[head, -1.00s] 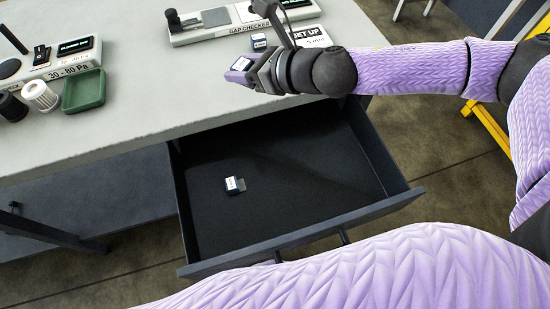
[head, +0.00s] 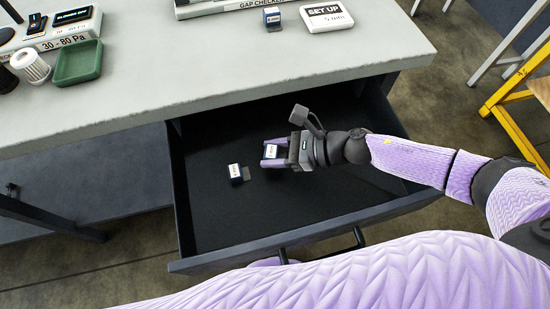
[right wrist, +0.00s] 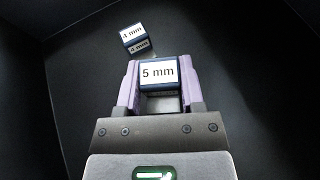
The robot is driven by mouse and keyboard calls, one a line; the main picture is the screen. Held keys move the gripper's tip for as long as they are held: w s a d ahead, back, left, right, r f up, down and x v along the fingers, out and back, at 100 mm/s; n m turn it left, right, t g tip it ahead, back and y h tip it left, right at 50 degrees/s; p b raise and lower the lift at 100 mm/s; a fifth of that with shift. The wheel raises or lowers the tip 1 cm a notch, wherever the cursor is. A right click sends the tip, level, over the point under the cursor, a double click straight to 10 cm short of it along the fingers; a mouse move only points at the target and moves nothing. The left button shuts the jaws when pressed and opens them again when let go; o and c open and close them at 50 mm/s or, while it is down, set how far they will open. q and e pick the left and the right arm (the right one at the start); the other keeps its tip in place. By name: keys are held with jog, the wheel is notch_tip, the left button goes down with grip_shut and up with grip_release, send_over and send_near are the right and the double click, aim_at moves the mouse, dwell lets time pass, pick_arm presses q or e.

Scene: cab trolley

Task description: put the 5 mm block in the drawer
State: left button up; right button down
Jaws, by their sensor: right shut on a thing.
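The 5 mm block (head: 271,151), blue with a white label, is between the fingertips of my right gripper (head: 273,154). In the right wrist view the label "5 mm" (right wrist: 158,73) faces the camera, and the purple fingers (right wrist: 159,88) are shut on the block's sides. The block is over the inside of the open drawer (head: 225,216); I cannot tell whether it touches the drawer floor. A 4 mm block (head: 236,173) lies on the drawer floor just left of it, apart from it, and also shows in the right wrist view (right wrist: 135,38). My left gripper is not in view.
The worktop (head: 200,70) overhangs the back of the drawer. On it are a gap checker (head: 235,5), another small block (head: 271,15), a "SET UP 5 mm" sign (head: 326,16), a green tray (head: 78,62) and a white filter (head: 30,66). The drawer floor in front is bare.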

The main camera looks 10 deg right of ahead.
notch_tip(320, 180, down, 4)
jog(key=shift+r+b, duration=0.15)
jog(key=shift+b, duration=0.75)
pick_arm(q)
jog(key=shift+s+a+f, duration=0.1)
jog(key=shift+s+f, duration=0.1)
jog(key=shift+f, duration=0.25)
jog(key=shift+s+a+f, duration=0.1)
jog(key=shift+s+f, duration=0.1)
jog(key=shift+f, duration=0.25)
pick_arm(e)
jog(key=shift+r, duration=0.15)
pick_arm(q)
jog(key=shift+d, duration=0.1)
pick_arm(e)
jog(key=shift+f, duration=0.2)
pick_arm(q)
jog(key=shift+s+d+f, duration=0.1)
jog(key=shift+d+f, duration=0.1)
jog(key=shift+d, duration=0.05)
pick_arm(e)
jog(key=shift+c, duration=1)
grip_release()
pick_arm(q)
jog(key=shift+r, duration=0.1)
pick_arm(e)
jog(key=shift+r, duration=0.1)
